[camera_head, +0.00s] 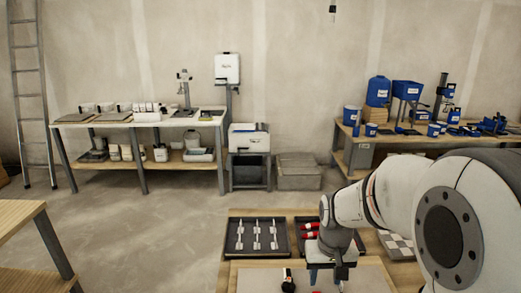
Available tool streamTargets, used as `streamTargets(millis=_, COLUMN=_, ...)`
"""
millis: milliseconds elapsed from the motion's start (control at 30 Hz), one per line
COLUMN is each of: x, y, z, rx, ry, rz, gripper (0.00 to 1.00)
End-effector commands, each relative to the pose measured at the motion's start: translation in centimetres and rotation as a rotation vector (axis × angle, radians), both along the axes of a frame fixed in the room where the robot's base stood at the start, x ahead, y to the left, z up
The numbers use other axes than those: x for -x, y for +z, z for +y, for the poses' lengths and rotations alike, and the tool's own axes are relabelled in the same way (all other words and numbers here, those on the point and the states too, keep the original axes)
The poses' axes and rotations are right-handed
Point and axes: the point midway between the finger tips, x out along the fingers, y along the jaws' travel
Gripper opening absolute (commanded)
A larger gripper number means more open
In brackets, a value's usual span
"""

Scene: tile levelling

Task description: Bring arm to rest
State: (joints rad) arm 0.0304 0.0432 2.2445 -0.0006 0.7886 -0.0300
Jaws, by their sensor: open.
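My white arm comes in from the right side of the head view. It reaches over the low work surface at the bottom of the picture. My gripper (328,276) points down at its end, with its fingers open near the bottom edge. The fingertips are small and partly cut off or hard to make out. I see nothing held between them. A small black item with an orange-red part (288,281) stands on the surface left of my gripper.
A dark tray (231,252) with several light tools lies behind the grey board (255,281). A second tray with red items (309,228) is partly behind my arm. A wooden table (22,212) stands left. Benches line the back wall; the floor (150,235) between is clear.

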Motion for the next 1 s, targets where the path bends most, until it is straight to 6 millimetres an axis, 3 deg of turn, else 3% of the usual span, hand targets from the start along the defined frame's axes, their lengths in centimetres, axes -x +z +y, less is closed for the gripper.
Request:
streamTargets(millis=200, x=4.9, y=3.9, z=0.5, rx=0.001, ry=0.002, rz=-0.070, gripper=0.44)
streamTargets(millis=500, x=11.0, y=6.5, z=0.9, rx=0.001, ry=0.003, rz=-0.146, gripper=0.44)
streamTargets(millis=700, x=12.8, y=6.8, z=1.0, rx=0.001, ry=0.003, rz=-0.165, gripper=0.44)
streamTargets(millis=1000, x=13.0, y=6.9, z=1.0, rx=0.001, ry=0.003, rz=-0.167, gripper=0.44)
